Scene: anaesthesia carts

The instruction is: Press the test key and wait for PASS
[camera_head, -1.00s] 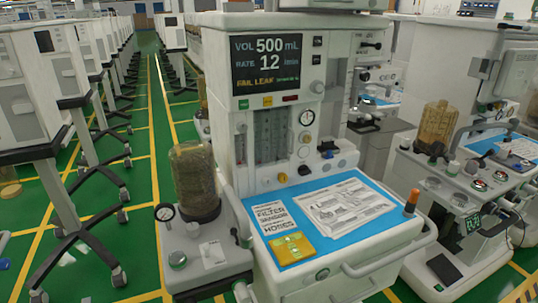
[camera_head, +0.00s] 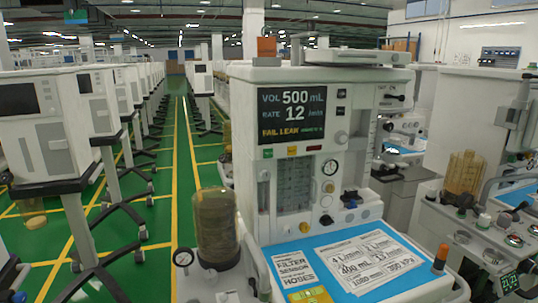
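The anaesthesia cart (camera_head: 375,82) stands in the middle, with a dark display (camera_head: 293,114). The display reads VOL 500 mL, RATE 12 /min and, in yellow, FAIL LEAK, with small green text beside it that I cannot read for sure. Below it are a green key (camera_head: 267,153), a yellow key (camera_head: 292,151) and a dark reddish label or key (camera_head: 315,148). Two small dark keys, an upper one (camera_head: 341,93) and a lower one (camera_head: 341,111), sit right of the display. I cannot tell which is the test key. My gripper is not in view.
A blue worktop (camera_head: 265,252) with printed sheets (camera_head: 362,258) and an orange-tipped item (camera_head: 441,258) juts out in front. A canister (camera_head: 216,225) stands at its left. Another cart (camera_head: 480,105) is close on the right. The green aisle (camera_head: 185,190) at left is free between carts.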

